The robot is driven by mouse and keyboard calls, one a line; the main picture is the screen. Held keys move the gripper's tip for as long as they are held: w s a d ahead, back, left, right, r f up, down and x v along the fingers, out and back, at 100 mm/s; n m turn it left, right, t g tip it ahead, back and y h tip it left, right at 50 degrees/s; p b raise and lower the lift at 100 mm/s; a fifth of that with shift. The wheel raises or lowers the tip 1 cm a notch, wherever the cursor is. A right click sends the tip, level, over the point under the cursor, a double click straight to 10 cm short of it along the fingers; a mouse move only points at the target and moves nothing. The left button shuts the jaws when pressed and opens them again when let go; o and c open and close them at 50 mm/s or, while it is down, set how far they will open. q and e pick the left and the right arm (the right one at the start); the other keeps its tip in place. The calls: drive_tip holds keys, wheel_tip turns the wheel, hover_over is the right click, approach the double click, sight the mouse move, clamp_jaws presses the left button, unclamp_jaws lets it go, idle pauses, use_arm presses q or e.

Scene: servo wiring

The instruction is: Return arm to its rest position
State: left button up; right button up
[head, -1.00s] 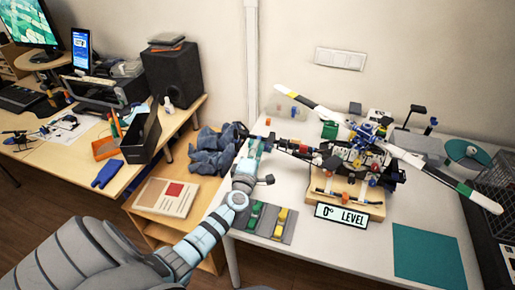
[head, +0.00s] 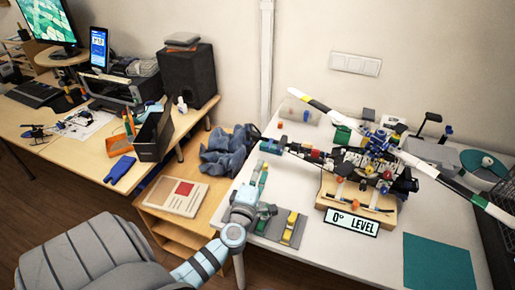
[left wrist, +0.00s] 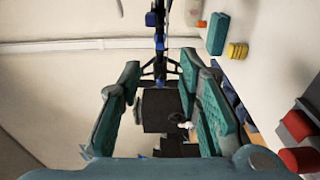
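My left gripper (head: 262,172) is above the left edge of the white table, left of the helicopter model. In the left wrist view its two teal-padded fingers (left wrist: 155,78) are apart. Dark shapes show between and beyond them, and I see nothing clearly gripped. The helicopter model (head: 372,160) stands on a wooden base (head: 345,196) behind a "0° LEVEL" sign (head: 352,222). Its dark boom points left, with a green block (head: 270,147) at the end, apart from the gripper. My right gripper is not in view.
A green piece (head: 264,224) and a yellow piece (head: 290,225) lie on a grey mat (head: 298,236) just below the gripper. A teal mat (head: 438,263) lies front right. Crumpled blue cloth (head: 226,152) and a book (head: 176,196) are on the lower wooden unit.

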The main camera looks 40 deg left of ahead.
use_arm(q)
drive_tip(key=v, duration=0.2)
drive_tip(key=shift+s+d, duration=0.15)
drive_tip(key=shift+s, duration=0.15)
